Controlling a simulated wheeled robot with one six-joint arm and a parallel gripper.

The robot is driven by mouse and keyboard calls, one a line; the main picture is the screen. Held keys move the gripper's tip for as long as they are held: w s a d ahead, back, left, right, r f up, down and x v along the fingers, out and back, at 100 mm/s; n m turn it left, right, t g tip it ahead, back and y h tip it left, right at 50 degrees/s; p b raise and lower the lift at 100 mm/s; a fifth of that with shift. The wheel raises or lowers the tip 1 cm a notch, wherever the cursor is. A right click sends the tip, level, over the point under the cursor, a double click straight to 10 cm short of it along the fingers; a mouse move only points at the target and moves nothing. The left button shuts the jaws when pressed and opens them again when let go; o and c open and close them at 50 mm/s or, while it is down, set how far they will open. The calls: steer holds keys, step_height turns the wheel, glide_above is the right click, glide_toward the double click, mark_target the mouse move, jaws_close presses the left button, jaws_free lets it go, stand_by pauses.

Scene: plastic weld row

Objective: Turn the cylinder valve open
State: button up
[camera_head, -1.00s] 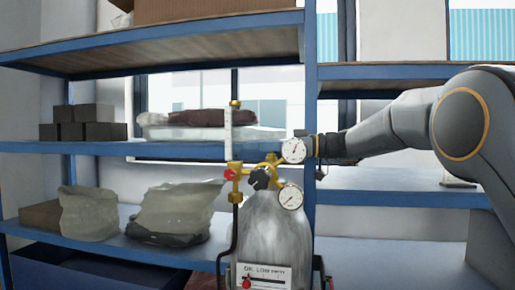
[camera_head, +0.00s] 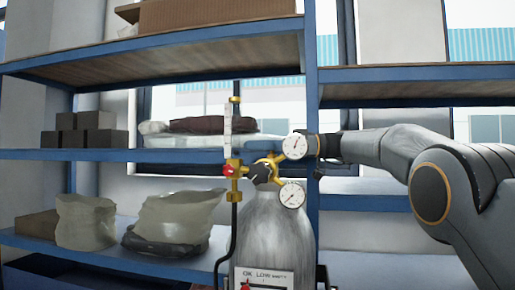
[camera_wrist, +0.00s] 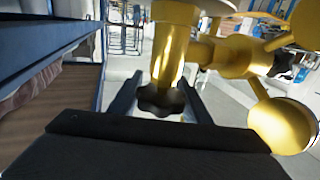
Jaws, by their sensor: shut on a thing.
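The grey gas cylinder (camera_head: 272,235) stands upright in front of the shelves, with brass valve fittings (camera_head: 268,163) on top. Two round white gauges, an upper one (camera_head: 295,145) and a lower one (camera_head: 292,195), sit at its right. My gripper (camera_head: 317,146) reaches in from the right, partly hidden behind the upper gauge. In the wrist view, my gripper's fingers (camera_wrist: 160,100) stand on either side of a black lobed knob (camera_wrist: 161,100) at the end of a brass stem (camera_wrist: 170,50). My gripper is shut on this knob. The knob's turned angle cannot be told.
A clear flow tube (camera_head: 228,122) with a red knob stands left of the valve. A dark hose (camera_head: 233,215) runs down beside the cylinder. Blue shelves (camera_head: 200,57) with bags and dark boxes (camera_head: 88,130) stand close behind. A blue upright (camera_head: 312,80) is beside my gripper.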

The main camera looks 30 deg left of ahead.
steer(key=shift+r, duration=0.15)
steer(key=o, duration=1)
steer(key=shift+o, duration=0.2)
steer(key=b+v, duration=0.1)
steer(key=v, duration=0.2)
steer(key=b+v, duration=0.1)
steer(key=v, duration=0.2)
steer(key=shift+w+d+f, duration=0.2)
steer(key=shift+w+d, duration=0.05)
steer(key=shift+w, duration=0.05)
steer(key=shift+w+d+r, duration=0.1)
steer(key=shift+w+d, duration=0.2)
steer(key=shift+d, duration=0.2)
